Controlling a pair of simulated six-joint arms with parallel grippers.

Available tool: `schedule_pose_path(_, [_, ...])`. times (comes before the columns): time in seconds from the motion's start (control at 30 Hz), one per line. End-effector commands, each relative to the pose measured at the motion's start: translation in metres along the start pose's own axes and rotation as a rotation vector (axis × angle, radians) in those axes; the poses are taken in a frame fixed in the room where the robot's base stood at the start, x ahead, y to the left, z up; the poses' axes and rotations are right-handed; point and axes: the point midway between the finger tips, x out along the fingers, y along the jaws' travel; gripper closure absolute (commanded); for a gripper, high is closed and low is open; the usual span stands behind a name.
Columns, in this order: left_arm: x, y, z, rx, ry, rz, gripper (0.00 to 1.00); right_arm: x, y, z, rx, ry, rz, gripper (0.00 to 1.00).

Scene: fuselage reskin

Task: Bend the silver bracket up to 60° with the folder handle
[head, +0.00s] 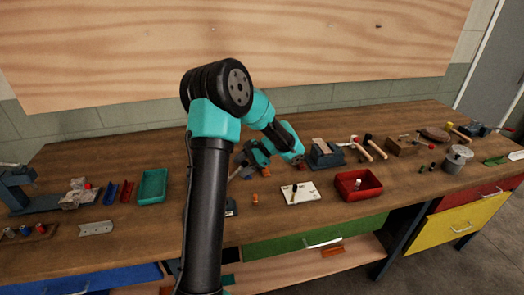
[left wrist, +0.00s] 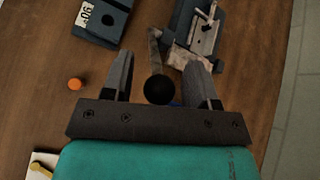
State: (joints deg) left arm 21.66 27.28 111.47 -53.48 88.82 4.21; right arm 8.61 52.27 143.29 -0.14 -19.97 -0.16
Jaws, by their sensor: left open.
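My left gripper (left wrist: 158,80) is open in the left wrist view, its fingers on either side of a round black knob (left wrist: 158,90). The knob ends a grey metal handle (left wrist: 155,45) that runs up the picture, beside a blue-grey fixture (left wrist: 187,22) with light metal parts on it. I cannot tell whether the fingers touch the knob. In the head view my left gripper (head: 246,161) is small, and my arm hides much of the fixture. I cannot clearly make out the silver bracket there. My right gripper is not in view.
A numbered dark block (left wrist: 103,20) and an orange cylinder (left wrist: 75,84) lie near the gripper. A white board (head: 300,192), red bin (head: 358,197) and green tray (head: 152,186) stand on the bench. A silver plate with holes (head: 96,228) lies at front left.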

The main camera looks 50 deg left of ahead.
Motion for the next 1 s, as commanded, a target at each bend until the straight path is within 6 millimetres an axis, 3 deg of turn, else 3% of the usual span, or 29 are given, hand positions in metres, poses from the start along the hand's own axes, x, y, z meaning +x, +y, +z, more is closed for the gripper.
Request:
schedule_pose_path(0.8, [-0.144, 0.001, -0.001, 0.001, 0.003, -0.002, 0.46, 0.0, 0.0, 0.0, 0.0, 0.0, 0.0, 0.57])
schedule_pose_path(1.0, [-0.164, 0.001, -0.001, 0.001, 0.002, 0.0, 0.46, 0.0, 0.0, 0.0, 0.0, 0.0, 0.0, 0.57])
